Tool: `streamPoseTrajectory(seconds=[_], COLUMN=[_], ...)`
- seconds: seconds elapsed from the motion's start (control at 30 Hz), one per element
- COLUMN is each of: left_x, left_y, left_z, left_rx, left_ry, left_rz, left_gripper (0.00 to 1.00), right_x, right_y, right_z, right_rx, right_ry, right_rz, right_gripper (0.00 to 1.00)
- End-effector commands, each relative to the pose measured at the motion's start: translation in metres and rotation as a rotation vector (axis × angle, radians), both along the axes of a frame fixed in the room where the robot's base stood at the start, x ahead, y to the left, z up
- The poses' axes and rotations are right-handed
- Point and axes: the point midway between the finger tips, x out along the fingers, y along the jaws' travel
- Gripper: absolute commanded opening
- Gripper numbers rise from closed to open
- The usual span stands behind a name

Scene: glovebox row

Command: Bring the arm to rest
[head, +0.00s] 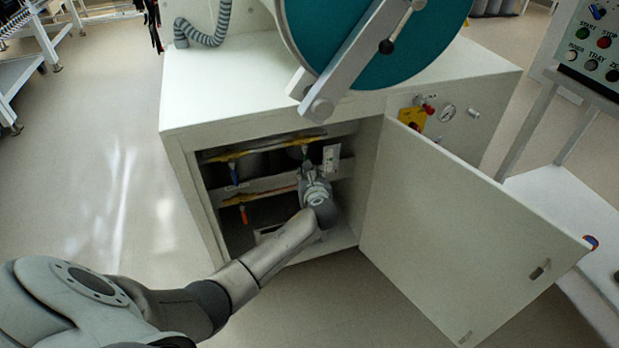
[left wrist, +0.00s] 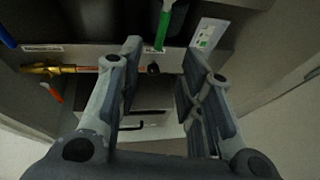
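My left arm (head: 265,250) comes in from the lower left and reaches through the open front of a white cabinet (head: 190,165). Its wrist is inside the cabinet. In the left wrist view my left gripper (left wrist: 162,55) is open, with its two fingers apart and nothing between them. A green handle (left wrist: 163,25) hangs just beyond the fingertips, near the left finger. It also shows in the head view (head: 305,150), above my wrist. I cannot tell whether any finger touches it. My right gripper is not in view.
The cabinet door (head: 455,235) stands open to the right of my arm. Inside are a blue handle (head: 234,172), an orange handle (head: 243,213), yellow piping and a white tag (head: 331,158). A round teal glovebox door (head: 375,40) hangs above.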

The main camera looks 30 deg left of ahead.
Motion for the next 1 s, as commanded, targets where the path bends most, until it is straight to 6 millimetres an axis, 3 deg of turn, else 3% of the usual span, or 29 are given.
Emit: streamPoseTrajectory(seconds=[0.37,0.47,0.53,0.67,0.8,1.0], left_x=[-0.002,-0.014,-0.031,-0.084,-0.155,-0.267], left_y=[-0.001,-0.006,-0.013,-0.034,-0.061,-0.100], left_z=[-0.004,-0.026,-0.055,-0.126,-0.197,-0.274], left_rx=[-0.012,-0.094,-0.211,-0.523,-0.867,-1.265], left_ry=[0.000,-0.006,-0.016,-0.045,-0.086,-0.166], left_rz=[0.003,0.027,0.068,0.219,0.470,0.947], left_gripper=[0.35,0.35,0.35,0.35,0.35,0.35], right_x=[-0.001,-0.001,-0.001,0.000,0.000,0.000], right_y=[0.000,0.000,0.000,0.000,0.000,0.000], right_z=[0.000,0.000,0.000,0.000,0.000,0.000], right_rx=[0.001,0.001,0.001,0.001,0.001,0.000], right_ry=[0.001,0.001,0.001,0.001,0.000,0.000], right_rz=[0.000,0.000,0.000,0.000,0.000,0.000], right_gripper=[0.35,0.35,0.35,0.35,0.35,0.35])
